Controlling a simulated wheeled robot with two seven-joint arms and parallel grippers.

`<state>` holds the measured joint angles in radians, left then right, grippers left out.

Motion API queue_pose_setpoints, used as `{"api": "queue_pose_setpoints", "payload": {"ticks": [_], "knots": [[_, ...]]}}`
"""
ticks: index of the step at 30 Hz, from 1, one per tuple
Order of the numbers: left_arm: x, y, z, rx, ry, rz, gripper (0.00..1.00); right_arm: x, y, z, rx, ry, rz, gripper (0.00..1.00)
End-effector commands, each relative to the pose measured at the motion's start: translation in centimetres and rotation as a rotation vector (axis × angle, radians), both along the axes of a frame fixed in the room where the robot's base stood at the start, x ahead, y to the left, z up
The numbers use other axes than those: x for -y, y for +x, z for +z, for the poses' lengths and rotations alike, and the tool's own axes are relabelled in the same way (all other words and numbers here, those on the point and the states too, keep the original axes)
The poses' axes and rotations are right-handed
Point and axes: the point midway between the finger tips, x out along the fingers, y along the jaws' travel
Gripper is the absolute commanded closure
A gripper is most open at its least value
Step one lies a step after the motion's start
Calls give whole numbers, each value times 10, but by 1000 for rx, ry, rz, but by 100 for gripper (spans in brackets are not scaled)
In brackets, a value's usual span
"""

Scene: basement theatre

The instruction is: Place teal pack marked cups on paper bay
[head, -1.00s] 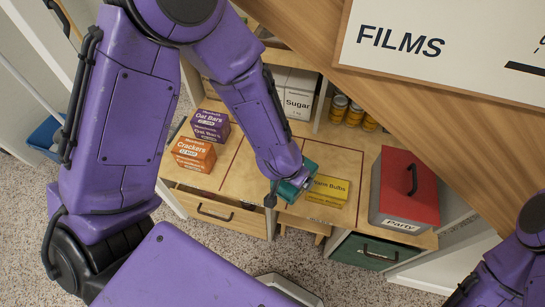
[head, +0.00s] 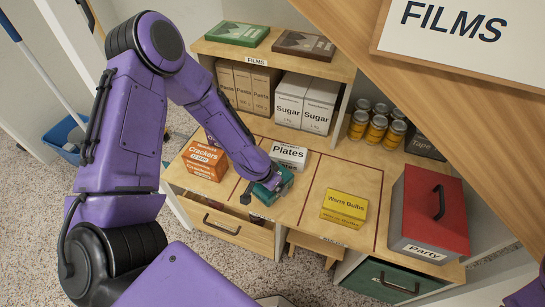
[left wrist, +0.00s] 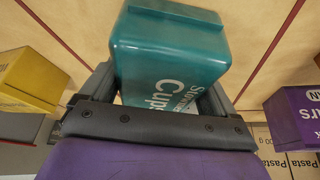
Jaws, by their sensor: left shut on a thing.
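My left gripper (head: 262,192) is shut on the teal pack (head: 273,186) over the front of the counter's middle bay. In the left wrist view the teal pack (left wrist: 168,48) fills the space between the fingers, with the word "Cups" on its side. I cannot tell whether it touches the wood. A white "Plates" box (head: 288,156) stands behind it in the same bay (head: 300,190), between two dark red lines. A small label on that bay's front edge is too small to read. My right gripper is not in view.
The orange "Crackers" box (head: 205,160) stands left of the pack, and the yellow "Warm Bulbs" box (head: 344,207) lies in the bay to the right. A red-lidded "Party" box (head: 430,215) is farther right. Pasta and sugar packs (head: 305,103) stand behind under a shelf (head: 330,65).

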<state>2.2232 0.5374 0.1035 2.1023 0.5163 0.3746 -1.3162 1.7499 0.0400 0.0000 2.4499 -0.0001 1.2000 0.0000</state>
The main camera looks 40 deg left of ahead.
Motion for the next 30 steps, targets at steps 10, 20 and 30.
{"api": "queue_pose_setpoints", "payload": {"ticks": [10,20,30], "knots": [[0,0,-2,1,1,-2,1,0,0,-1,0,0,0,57],[0,-1,10,3,0,-1,0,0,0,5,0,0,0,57],[-5,-32,89,4,1,-1,0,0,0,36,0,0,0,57]]}}
